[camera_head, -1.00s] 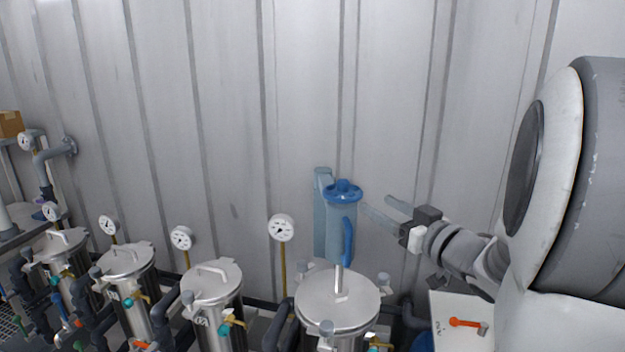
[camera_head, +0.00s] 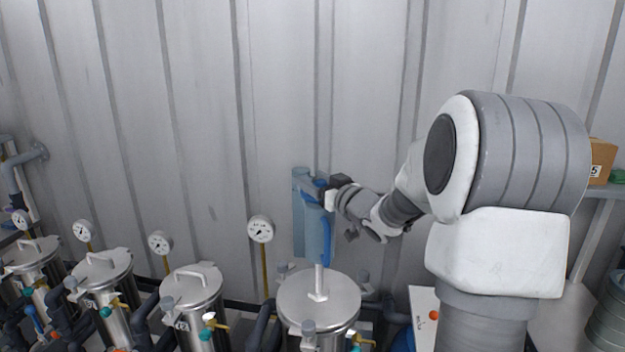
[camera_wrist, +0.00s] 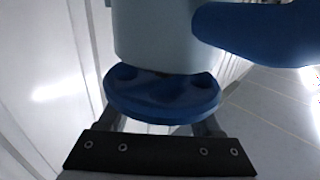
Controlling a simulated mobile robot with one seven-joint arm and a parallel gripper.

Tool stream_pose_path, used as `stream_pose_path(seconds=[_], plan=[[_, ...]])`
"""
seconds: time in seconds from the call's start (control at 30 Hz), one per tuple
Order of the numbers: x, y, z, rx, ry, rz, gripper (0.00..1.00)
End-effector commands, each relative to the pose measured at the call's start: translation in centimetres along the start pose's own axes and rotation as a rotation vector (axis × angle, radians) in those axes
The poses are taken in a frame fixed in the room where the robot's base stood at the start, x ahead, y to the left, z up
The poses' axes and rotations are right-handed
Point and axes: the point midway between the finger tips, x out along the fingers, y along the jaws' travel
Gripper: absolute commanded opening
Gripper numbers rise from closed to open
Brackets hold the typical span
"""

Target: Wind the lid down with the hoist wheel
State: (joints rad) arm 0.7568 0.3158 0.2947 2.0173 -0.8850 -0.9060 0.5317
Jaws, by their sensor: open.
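The hoist's pale blue body (camera_head: 313,235) stands above the rightmost steel vessel, joined by a thin rod to the round steel lid (camera_head: 340,295). I cannot tell whether there is a gap under the lid. In the wrist view the blue wheel (camera_wrist: 163,105) fills the space ahead of the palm, with a finger showing at each side. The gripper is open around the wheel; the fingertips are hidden. A blue handle (camera_head: 327,243) runs down the body's side.
Several similar steel vessels (camera_head: 192,288) with gauges line up to the left. A white gauge (camera_head: 260,229) stands just left of the hoist. The corrugated wall (camera_head: 200,120) is close behind. A cardboard box (camera_head: 602,160) sits on a shelf at the right.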

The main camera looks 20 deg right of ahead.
Motion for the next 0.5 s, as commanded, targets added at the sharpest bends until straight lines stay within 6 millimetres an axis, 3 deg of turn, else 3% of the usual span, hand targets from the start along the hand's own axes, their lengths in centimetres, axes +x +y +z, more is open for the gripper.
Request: stream_pose_path(seconds=[0.23, 0.5], plan=[[0.06, -0.03, -0.01, 0.000, 0.000, 0.000, 0.64], [0.03, -0.02, -0.01, 0.000, 0.000, 0.000, 0.15]])
